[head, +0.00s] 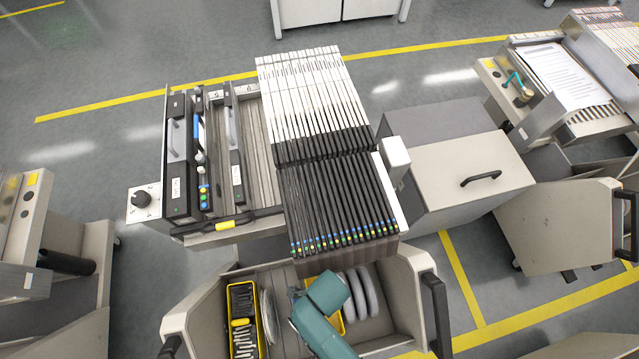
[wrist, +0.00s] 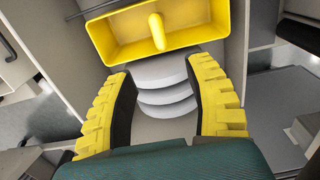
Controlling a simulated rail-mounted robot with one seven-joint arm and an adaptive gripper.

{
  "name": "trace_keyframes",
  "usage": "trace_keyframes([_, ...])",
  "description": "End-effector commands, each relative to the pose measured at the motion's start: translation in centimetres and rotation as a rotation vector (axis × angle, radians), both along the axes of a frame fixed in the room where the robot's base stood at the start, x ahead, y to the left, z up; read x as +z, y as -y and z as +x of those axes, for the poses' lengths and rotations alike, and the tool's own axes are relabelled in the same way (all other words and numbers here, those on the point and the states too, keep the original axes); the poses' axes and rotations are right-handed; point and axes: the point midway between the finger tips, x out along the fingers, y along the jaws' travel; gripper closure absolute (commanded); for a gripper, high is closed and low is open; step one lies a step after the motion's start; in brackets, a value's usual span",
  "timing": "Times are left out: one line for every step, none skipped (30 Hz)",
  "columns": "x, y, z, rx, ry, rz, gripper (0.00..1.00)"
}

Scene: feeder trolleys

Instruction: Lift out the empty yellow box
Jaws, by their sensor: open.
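The empty yellow box (wrist: 115,42) lies at the top of the wrist view, with a yellow upright grip post (wrist: 157,32) in its middle. Its inside looks bare. In the head view, only edges of this yellow box (head: 341,320) show around my teal arm, in the trolley's front bin. My gripper (wrist: 160,75) has its yellow, black-padded fingers spread wide, with nothing between them touching. The fingertips point toward the box's near wall, and the post is beyond them. The fingers are hidden in the head view.
Pale round discs (wrist: 165,90) lie beside the box; discs also stand right of my arm (head: 360,295). Another yellow box (head: 230,340) holding dark and light parts stands at the bin's left. The bin (head: 195,315) has raised walls. A rack of black feeders (head: 335,200) rises behind.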

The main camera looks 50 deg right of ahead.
Motion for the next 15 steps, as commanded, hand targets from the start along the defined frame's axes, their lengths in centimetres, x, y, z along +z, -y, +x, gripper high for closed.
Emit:
trace_keyframes([-1.4, 0.0, -0.1, 0.001, -0.003, 0.001, 0.47])
trace_keyframes([-2.1, 0.0, 0.0, 0.001, -0.003, 0.001, 0.47])
trace_keyframes([-3.1, 0.0, 0.1, 0.001, -0.001, 0.001, 0.47])
trace_keyframes([-4.0, 0.0, 0.1, 0.001, -0.002, 0.000, 0.47])
trace_keyframes([-4.7, 0.0, 0.1, 0.001, -0.001, 0.001, 0.47])
trace_keyframes([-5.7, 0.0, 0.1, 0.001, 0.000, 0.000, 0.47])
trace_keyframes([-6.4, 0.0, 0.2, 0.002, 0.000, 0.000, 0.47])
trace_keyframes([-7.2, 0.0, 0.2, 0.002, 0.001, -0.001, 0.47])
trace_keyframes([-8.1, 0.0, 0.2, 0.002, 0.000, 0.000, 0.47])
trace_keyframes([-8.7, 0.0, 0.2, 0.002, 0.001, 0.000, 0.47])
trace_keyframes([-9.2, 0.0, 0.2, 0.002, 0.002, 0.000, 0.47])
trace_keyframes([-9.8, 0.0, 0.2, 0.002, 0.002, 0.000, 0.47])
trace_keyframes([-10.1, 0.0, 0.2, 0.002, 0.002, 0.000, 0.47])
trace_keyframes([-10.4, 0.0, 0.3, 0.002, 0.004, 0.000, 0.47])
trace_keyframes([-10.6, 0.0, 0.3, 0.002, 0.004, 0.000, 0.47])
